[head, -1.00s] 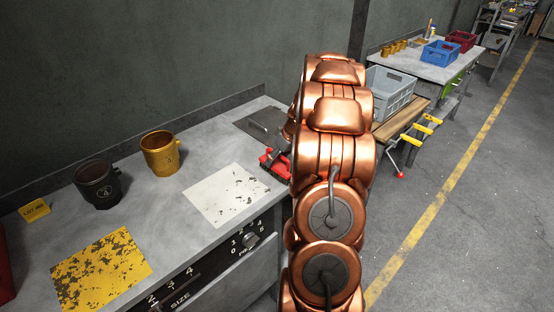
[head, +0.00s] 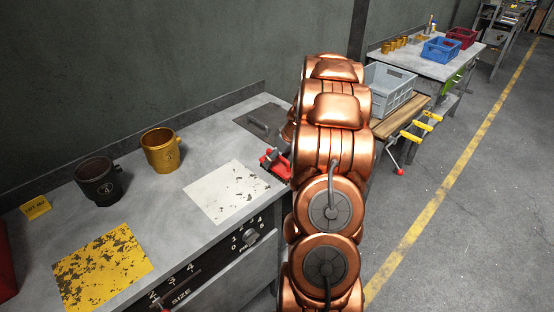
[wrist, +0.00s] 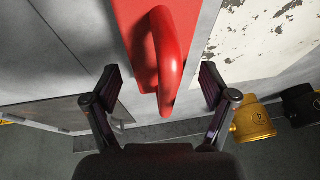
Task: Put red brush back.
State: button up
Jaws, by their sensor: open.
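The red brush (wrist: 166,50) fills the upper middle of the wrist view, with its curved red handle facing the camera. In the head view a red piece (head: 273,161), apparently the same brush, shows on the bench just left of my arm, partly hidden by it. My gripper (wrist: 160,72) is open, with one dark finger on each side of the brush handle. I cannot tell whether the fingers touch it. In the head view the gripper is mostly hidden behind my copper arm.
A worn white plate (head: 226,193), a worn yellow plate (head: 100,265), a yellow mug (head: 161,151) and a black mug (head: 99,182) sit on the bench. A dark grey plate (head: 249,122) lies behind the brush. A grey crate (head: 392,92) stands beyond my arm.

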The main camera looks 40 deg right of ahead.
jog(key=shift+r, duration=0.15)
jog(key=b+v, duration=0.3)
jog(key=v, duration=0.9)
jog(key=s+a+r+g, duration=0.1)
jog(key=s+a+g, duration=0.15)
jog(key=a, duration=1.15)
jog(key=s+a+r+g, duration=0.1)
jog(key=s+a+r, duration=0.15)
jog(key=a, duration=1.15)
jog(key=s+a+f+g, duration=0.1)
jog(key=s+a, duration=0.4)
jog(key=s, duration=0.5)
jog(key=s+a+f+g+h, duration=0.1)
jog(key=s+a+f+g, duration=0.1)
jog(key=s+a, duration=0.4)
jog(key=s, duration=0.5)
jog(key=shift+s+a+f+h, duration=0.2)
jog(key=shift+s+f+h, duration=0.05)
jog(key=shift+f+h, duration=0.1)
